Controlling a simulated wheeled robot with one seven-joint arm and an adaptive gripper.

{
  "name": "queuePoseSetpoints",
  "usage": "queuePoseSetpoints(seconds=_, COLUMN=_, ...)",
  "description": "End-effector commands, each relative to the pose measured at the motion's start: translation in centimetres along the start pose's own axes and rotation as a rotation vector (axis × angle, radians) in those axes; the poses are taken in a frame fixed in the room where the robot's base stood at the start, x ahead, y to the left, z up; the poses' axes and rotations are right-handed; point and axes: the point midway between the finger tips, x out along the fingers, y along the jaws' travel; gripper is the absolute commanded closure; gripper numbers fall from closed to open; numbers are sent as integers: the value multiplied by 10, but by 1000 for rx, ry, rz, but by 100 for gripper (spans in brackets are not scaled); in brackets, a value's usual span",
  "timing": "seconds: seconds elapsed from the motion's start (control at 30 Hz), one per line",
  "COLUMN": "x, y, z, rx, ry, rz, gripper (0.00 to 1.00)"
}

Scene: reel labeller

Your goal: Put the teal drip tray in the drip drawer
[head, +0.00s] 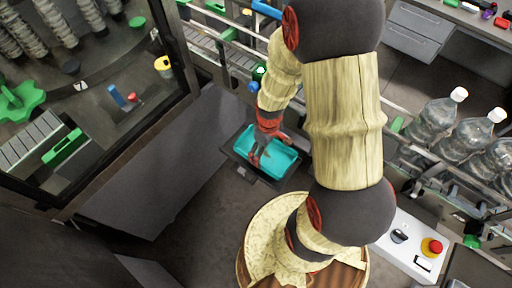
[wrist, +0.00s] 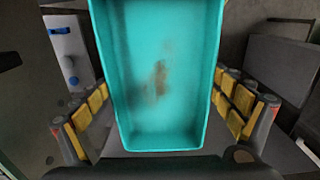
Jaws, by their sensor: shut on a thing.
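The teal drip tray (head: 281,163) is a shallow rectangular tray with brown stains on its floor. It also fills the middle of the wrist view (wrist: 160,120). My gripper (head: 262,152) reaches down to it in the head view. In the wrist view my gripper (wrist: 161,95) has its yellow-padded fingers on either side of the tray, shut on it. A dark grey drawer-like frame (head: 238,164) shows around and below the tray in the head view. I cannot tell whether the tray rests in it or hangs above it.
A conveyor rail with clear bottles (head: 434,118) runs at the right. A control panel (head: 405,243) with a red button (head: 435,246) stands at lower right. A glazed machine enclosure (head: 170,60) is at the left. Grey floor (head: 190,225) lies open left of my base.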

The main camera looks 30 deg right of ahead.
Motion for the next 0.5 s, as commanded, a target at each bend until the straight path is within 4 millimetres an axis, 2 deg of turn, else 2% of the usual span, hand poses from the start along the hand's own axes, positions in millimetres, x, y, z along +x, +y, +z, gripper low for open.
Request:
queuePoseSetpoints(seconds=0.17, x=19, y=13, z=-34, rx=-1, ry=-2, rz=-1, gripper=43)
queuePoseSetpoints(seconds=0.3, x=43, y=20, z=-50, rx=0, ry=-2, rz=-2, gripper=43)
queuePoseSetpoints(seconds=0.5, x=63, y=27, z=-67, rx=0, ry=0, rz=0, gripper=43)
